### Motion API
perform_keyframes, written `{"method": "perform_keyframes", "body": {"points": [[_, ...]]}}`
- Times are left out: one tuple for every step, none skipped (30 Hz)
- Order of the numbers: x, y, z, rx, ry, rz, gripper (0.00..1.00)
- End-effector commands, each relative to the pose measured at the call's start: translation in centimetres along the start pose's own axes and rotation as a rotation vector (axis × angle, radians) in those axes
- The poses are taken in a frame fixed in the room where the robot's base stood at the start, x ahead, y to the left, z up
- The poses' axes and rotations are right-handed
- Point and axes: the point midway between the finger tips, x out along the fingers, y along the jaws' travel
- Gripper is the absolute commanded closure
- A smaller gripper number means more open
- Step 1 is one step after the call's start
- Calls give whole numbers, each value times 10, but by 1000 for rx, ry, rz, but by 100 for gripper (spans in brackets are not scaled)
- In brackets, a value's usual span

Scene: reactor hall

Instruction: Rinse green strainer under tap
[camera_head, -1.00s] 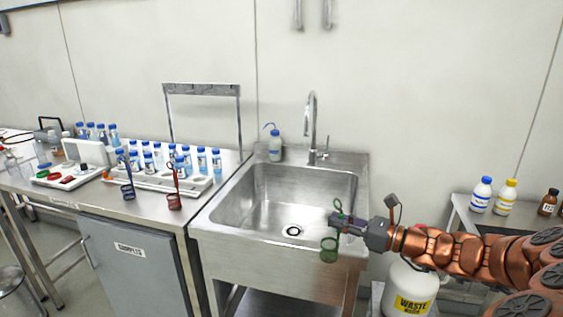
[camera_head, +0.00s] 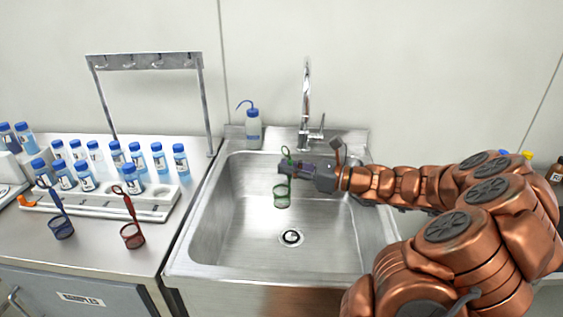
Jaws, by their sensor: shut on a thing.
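The green strainer (camera_head: 282,195) hangs from my gripper (camera_head: 284,167), its small mesh cup below the jaws and its looped handle end above them. My gripper is shut on the strainer's handle. The strainer is over the back part of the steel sink (camera_head: 235,215), above the basin floor. The chrome tap (camera_head: 306,105) stands at the sink's back rim, behind and slightly right of the strainer. No water stream shows from the spout. The tap lever (camera_head: 318,134) is on the tap's right side.
A blue strainer (camera_head: 61,227) and a red strainer (camera_head: 132,235) stand on the left counter (camera_head: 100,258) near a white rack (camera_head: 95,205) of blue-capped bottles. A wash bottle (camera_head: 253,127) is on the sink's back left corner. An empty hook rack (camera_head: 145,61) stands behind the counter.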

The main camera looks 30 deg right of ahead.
Motion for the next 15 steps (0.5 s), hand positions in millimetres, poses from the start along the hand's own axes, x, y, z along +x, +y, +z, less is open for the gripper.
{"method": "perform_keyframes", "body": {"points": [[0,-3,-1,0,1,-1,100],[0,-5,-2,1,1,-1,100],[0,-7,-2,1,2,-1,100],[0,-10,-3,1,2,-1,100],[0,-12,-4,2,2,-1,100],[0,-14,-4,2,2,0,100],[0,-17,-5,2,1,0,100],[1,-19,-5,2,1,1,100],[1,-22,-5,1,0,2,100],[1,-24,-6,1,-1,2,100],[1,-27,-6,1,-1,1,100],[0,-30,-6,-1,0,0,100],[0,-33,-7,-1,0,0,100],[0,-35,-7,-1,1,0,100],[0,-38,-8,-1,2,0,100]]}}
